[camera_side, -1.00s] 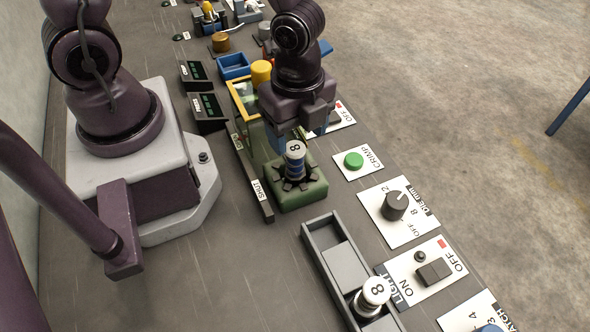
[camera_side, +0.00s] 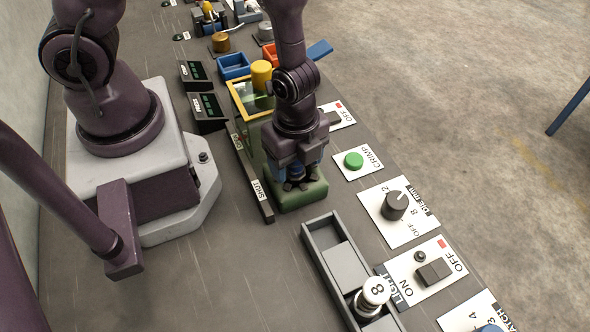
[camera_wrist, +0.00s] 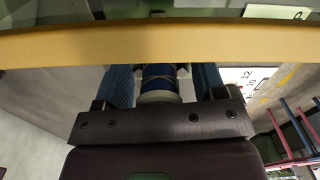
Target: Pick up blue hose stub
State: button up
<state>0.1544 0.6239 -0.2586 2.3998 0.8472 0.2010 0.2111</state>
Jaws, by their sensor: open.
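The blue hose stub (camera_wrist: 157,82) shows in the wrist view between the two blue fingers of my gripper (camera_wrist: 163,74). Its near end has a pale ring. In the side view my gripper (camera_side: 298,184) points down over the dark jaws on the green crimper base (camera_side: 302,200), and it hides the stub there. The fingers are open, one on each side of the stub; I cannot tell whether they touch it.
A yellow-framed guard (camera_side: 240,98) stands behind the crimper, and a yellow bar (camera_wrist: 150,44) crosses the wrist view. A green button (camera_side: 354,160) and a dial (camera_side: 395,205) lie to the right.

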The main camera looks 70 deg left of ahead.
jog(key=c, duration=1.1)
jog(key=shift+r, duration=0.15)
